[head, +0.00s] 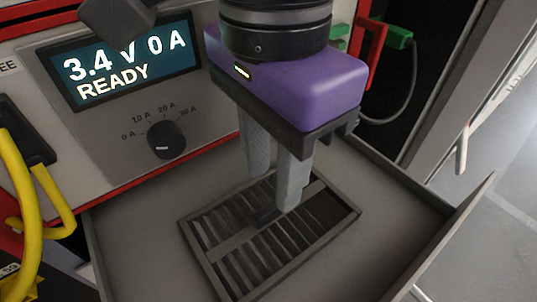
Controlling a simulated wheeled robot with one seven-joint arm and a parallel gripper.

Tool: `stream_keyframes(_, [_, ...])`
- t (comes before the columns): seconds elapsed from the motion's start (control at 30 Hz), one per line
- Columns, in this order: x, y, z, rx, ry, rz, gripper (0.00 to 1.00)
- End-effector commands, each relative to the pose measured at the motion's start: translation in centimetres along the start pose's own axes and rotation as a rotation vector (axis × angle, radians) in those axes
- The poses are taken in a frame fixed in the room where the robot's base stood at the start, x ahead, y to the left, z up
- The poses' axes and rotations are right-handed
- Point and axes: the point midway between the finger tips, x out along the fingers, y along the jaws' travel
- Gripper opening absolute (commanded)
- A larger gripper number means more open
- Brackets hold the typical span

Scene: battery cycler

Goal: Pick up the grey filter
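The grey filter (224,249) is a flat rectangular frame with dark slats and a lighter crossbar. It lies in the open grey drawer below the display panel. A small dark raised piece shows near its middle. My gripper (274,193) has a purple body and two grey fingers pointing down over the filter. The fingers stand apart with a gap between them, and nothing is seen held. The near fingertip is at or just above the slats, close to the raised piece; I cannot tell if it touches. The far fingertip is near the filter's back edge.
The drawer (395,194) has raised walls around the filter, with bare floor on both sides. The panel has a lit display (124,66) reading 3.4 V 0 A READY and a black knob (166,140). Yellow cables (24,190) hang at left; a green connector (397,38) is at upper right.

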Motion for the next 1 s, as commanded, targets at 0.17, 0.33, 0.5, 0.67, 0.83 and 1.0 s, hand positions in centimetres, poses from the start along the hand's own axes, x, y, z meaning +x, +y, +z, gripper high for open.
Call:
stream_keyframes(0.17, [1.8, 0.0, -0.1, 0.000, -0.001, 0.003, 0.36])
stream_keyframes(0.33, [4.3, -0.1, -0.1, 0.001, -0.001, 0.001, 0.36])
stream_keyframes(0.5, [5.5, -0.1, -0.1, 0.000, 0.000, 0.000, 0.36])
stream_keyframes(0.67, [5.6, -0.1, -0.1, 0.000, 0.000, -0.001, 0.36])
stream_keyframes(0.83, [5.6, -0.1, -0.1, 0.000, 0.000, 0.000, 0.13])
stream_keyframes(1.0, [5.5, -0.1, -0.1, 0.000, 0.000, 0.000, 0.00])
